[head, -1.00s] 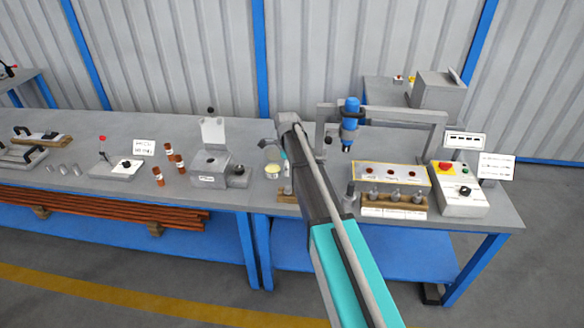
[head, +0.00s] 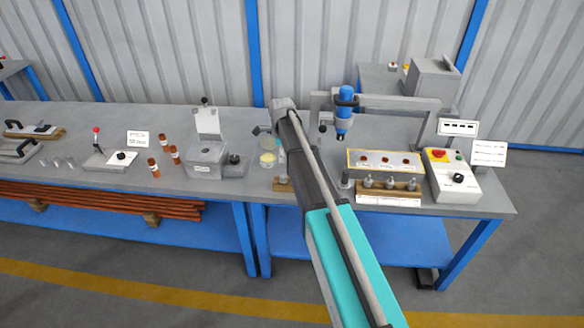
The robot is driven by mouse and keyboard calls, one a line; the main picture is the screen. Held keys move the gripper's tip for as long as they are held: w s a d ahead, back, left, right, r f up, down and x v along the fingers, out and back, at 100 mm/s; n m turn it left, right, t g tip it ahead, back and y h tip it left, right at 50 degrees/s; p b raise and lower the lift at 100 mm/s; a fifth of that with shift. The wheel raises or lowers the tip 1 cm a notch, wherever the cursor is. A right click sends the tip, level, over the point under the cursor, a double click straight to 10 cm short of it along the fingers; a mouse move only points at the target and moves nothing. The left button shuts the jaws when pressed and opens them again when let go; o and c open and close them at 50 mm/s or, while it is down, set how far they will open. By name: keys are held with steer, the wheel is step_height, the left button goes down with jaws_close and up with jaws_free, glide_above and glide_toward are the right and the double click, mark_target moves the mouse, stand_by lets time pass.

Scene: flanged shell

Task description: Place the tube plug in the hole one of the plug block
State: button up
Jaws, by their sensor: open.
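A wooden block (head: 402,198) with several upright grey metal plugs (head: 390,183) stands near the bench's front edge, right of my arm, with white labels on its front. I cannot tell which plug is the tube plug. Behind it lies a yellow-edged plate (head: 412,163) with three reddish-brown round spots, perhaps holes. A small wooden piece (head: 283,187) shows left of my arm and is partly covered by it. I cannot tell which of these is the plug block. My arm reaches over the bench between them, and my gripper is hidden behind its dark link.
A blue tool (head: 345,112) hangs from a grey frame (head: 433,118) behind the plate. A control box (head: 452,186) stands at right. Left of my arm are a clear jar with yellow contents (head: 268,159), a grey lidded box (head: 207,158) and several brown bottles (head: 164,144).

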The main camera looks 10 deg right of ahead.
steer(key=s+d+n, duration=0.1)
steer(key=s+n, duration=2)
steer(key=s, duration=0.7)
steer(key=shift+s+d+n, duration=0.3)
steer(key=shift+s+d, duration=0.05)
